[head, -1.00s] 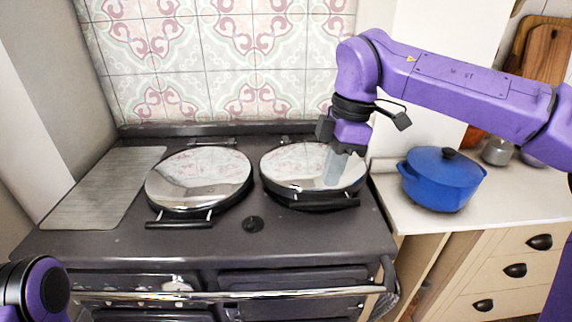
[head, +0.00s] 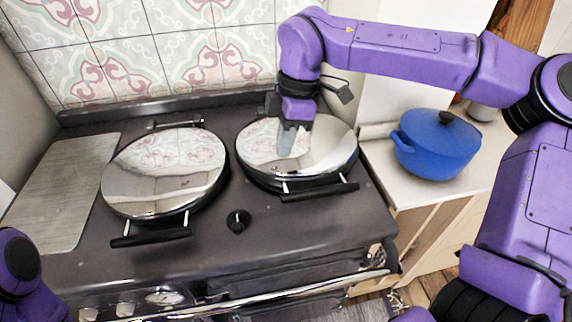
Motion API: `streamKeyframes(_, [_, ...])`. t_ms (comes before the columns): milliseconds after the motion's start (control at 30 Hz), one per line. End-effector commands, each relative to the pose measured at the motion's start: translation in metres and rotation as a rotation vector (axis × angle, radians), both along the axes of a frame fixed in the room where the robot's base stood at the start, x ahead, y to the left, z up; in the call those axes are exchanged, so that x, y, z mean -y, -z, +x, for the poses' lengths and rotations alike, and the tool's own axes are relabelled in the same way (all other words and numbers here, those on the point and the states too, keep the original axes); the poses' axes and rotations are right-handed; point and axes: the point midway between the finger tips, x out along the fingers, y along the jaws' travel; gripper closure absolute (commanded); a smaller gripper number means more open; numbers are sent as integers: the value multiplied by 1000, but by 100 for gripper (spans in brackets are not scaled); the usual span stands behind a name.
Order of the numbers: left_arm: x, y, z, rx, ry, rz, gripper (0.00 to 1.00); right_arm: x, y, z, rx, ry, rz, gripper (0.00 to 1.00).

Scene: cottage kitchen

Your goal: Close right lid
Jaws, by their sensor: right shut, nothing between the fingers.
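The right lid (head: 328,150) is a round mirrored cover lying flat on the dark range cooker. Its black handle (head: 318,193) points to the front. My right gripper (head: 288,140) is shut and empty, pointing down over the left part of the lid. The fingers look at or very near the shiny surface; I cannot tell if they touch. The left lid (head: 165,170), also mirrored, lies flat beside it. My left gripper is out of view; only part of my left arm shows at the lower left.
A blue pot (head: 436,146) stands on the counter (head: 385,185) right of the range. A ribbed metal plate (head: 62,195) covers the range's left side. A front rail (head: 290,298) runs along the range. A tiled wall (head: 160,50) rises behind.

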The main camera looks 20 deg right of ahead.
Motion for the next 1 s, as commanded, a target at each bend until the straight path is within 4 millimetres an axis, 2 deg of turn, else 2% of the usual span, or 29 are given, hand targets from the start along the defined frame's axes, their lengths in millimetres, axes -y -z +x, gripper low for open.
streamKeyframes(100, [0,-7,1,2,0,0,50,-5,24,-1,-5,0,-1,100])
streamKeyframes(300, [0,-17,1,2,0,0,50,-1,55,-8,-3,3,0,100])
streamKeyframes(500, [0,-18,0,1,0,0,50,1,67,-11,0,3,1,100])
streamKeyframes(800, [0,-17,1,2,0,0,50,1,69,-11,-1,3,0,100])
streamKeyframes(867, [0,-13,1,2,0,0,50,1,73,-11,-1,3,0,100])
streamKeyframes(1000, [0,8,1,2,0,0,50,0,96,-13,0,3,-1,100])
